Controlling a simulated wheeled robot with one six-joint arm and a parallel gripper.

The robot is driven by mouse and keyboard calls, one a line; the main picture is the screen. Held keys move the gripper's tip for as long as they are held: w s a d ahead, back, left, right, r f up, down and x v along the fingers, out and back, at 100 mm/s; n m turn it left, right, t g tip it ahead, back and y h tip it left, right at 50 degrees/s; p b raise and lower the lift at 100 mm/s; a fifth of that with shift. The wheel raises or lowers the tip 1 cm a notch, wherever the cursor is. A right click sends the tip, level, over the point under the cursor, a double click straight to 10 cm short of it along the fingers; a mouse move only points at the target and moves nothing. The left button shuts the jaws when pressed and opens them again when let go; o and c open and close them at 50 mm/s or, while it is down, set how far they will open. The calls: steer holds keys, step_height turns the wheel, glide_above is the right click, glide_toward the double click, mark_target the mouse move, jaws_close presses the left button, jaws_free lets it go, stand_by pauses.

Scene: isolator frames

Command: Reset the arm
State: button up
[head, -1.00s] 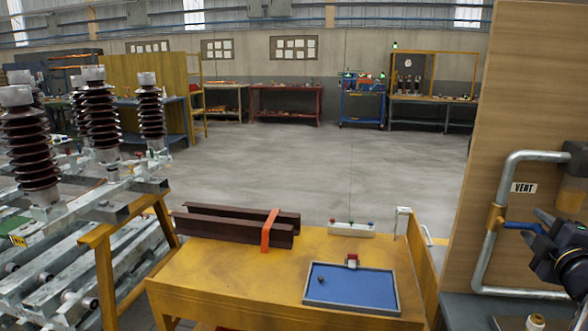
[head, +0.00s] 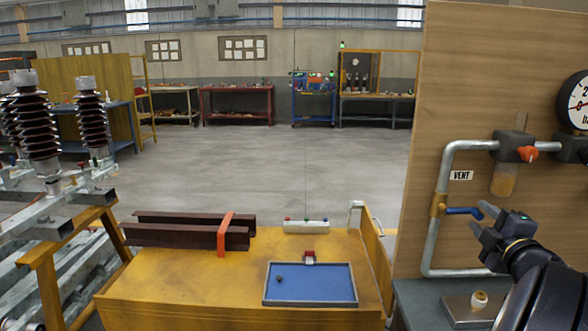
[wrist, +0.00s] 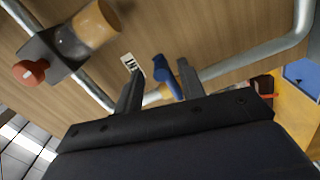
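My gripper (head: 483,220) is at the right of the head view, in front of the wooden panel. Its two dark fingers stand apart in the wrist view (wrist: 160,90), with nothing held between them. The blue valve handle (head: 464,211) on the vent pipe lies just beyond the fingertips. In the wrist view the blue handle (wrist: 162,68) shows past the fingers, close to the right one; I cannot tell whether they touch.
The wooden panel (head: 480,100) carries a grey pipe (head: 435,240), a red-handled valve (head: 528,153) and a gauge (head: 578,105). A grey bench (head: 420,300) is below. The yellow table (head: 190,275) holds a blue tray (head: 310,302) and brown beams. Open floor lies behind.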

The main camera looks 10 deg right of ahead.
mark_target(472, 214)
steer(key=x, duration=0.3)
steer(key=shift+w, duration=0.3)
steer(key=shift+w+d+f+p, duration=0.1)
steer(key=shift+w+f+p, duration=0.05)
steer(key=shift+w+p, duration=0.2)
steer(key=shift+f+m+p, duration=0.3)
steer(key=shift+f+m, duration=0.3)
steer(key=shift+m, duration=0.6)
